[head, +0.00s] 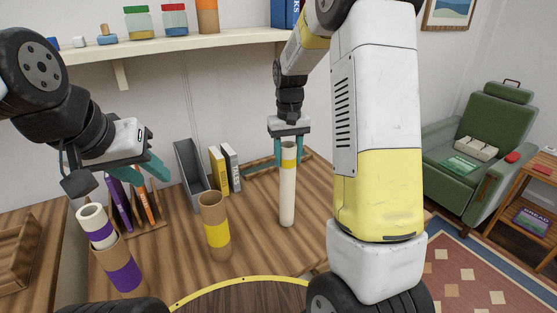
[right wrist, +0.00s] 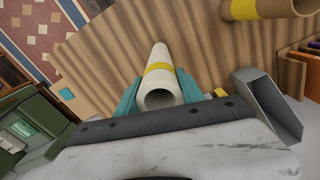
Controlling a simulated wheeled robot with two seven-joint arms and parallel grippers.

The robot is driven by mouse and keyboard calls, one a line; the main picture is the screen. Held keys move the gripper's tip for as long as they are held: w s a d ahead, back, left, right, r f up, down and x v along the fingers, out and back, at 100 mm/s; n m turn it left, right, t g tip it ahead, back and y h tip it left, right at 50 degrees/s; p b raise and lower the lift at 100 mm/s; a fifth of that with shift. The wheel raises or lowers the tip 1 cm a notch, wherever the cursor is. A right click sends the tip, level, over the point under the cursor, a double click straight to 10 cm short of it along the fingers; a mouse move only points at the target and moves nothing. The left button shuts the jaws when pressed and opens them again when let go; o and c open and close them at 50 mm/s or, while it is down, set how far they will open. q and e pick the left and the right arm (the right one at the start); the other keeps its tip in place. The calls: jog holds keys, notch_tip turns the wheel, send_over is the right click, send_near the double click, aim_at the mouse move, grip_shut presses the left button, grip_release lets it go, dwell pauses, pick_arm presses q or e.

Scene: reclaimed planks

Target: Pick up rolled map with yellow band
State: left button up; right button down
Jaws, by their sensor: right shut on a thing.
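The rolled map with the yellow band (head: 288,195) is a white upright tube near the middle of the desk in the head view. My right gripper (head: 288,153) is shut on it near its top, around the yellow band. In the right wrist view the map (right wrist: 158,75) sits between the teal fingers of the gripper (right wrist: 159,92), its open end toward the camera. I cannot tell whether its lower end touches the desk. My left gripper (head: 155,172) is at the left, its teal fingers apart and empty, above the purple-banded tubes.
A brown tube with a yellow band (head: 216,232) stands left of the map. A white roll (head: 95,224) sits in a brown purple-banded tube (head: 122,270). Behind are a grey holder (head: 190,172), upright books (head: 222,170) and a wooden rack (head: 150,226). A shelf (head: 180,45) hangs above.

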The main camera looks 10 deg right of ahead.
aim_at(288, 146)
notch_tip(288, 146, up, 4)
jog(key=shift+s+a+f, duration=0.1)
jog(key=shift+f, duration=0.1)
jog(key=s+a, duration=0.3)
jog(key=s, duration=0.4)
jog(key=s+a+r, duration=0.1)
jog(key=s+a, duration=0.2)
jog(key=s, duration=0.4)
jog(key=shift+s+a, duration=0.15)
jog(key=shift+a, duration=0.15)
jog(key=shift+r, duration=0.1)
